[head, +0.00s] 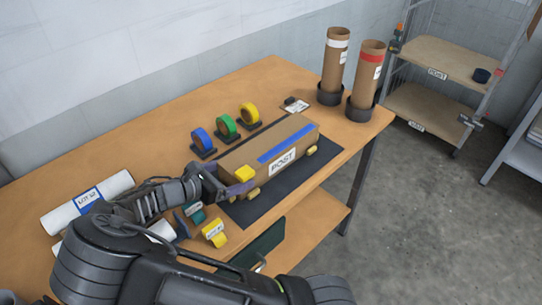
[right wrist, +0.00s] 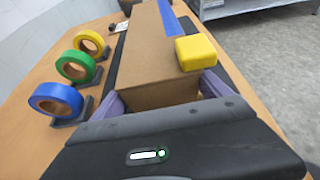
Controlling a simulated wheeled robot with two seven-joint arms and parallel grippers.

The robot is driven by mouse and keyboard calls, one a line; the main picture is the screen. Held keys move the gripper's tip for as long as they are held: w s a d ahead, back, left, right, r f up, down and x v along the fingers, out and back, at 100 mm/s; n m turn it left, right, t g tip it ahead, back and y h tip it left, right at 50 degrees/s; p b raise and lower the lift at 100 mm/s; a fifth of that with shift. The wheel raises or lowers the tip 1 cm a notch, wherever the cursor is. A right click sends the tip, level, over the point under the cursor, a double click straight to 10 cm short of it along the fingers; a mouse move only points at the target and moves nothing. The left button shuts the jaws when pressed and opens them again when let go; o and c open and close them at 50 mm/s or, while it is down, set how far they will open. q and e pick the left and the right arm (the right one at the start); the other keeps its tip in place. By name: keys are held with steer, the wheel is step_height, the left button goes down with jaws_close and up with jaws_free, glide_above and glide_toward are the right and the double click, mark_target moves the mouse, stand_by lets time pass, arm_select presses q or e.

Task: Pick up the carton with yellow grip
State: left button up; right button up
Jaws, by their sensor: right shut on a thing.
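The brown carton (head: 262,142) lies lengthwise over a dark mat (head: 247,215) on the table. It bears a blue strip along its top, a POST label on its side and yellow pieces at its corners. A yellow grip (head: 244,174) sits at its near left end; it also shows in the right wrist view (right wrist: 197,52). My right gripper (head: 222,181) is shut on that end, its purple fingers on either side of the carton in the right wrist view (right wrist: 158,92). I cannot tell whether the carton touches the mat. My left gripper is not in view.
Blue (head: 203,140), green (head: 226,126) and yellow (head: 249,114) tape rolls stand behind the carton. Two upright tubes in dark bases, white-banded (head: 334,66) and red-banded (head: 367,75), stand at the right corner. White rolls (head: 88,202) lie left. A shelf cart (head: 440,60) stands beyond.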

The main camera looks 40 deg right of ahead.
steer(key=c, duration=0.8)
steer(key=shift+r, duration=0.15)
steer(key=shift+c, duration=0.2)
step_height(320, 180, up, 10)
steer(key=shift+f+b, duration=0.1)
steer(key=shift+b, duration=0.4)
stand_by(0.3)
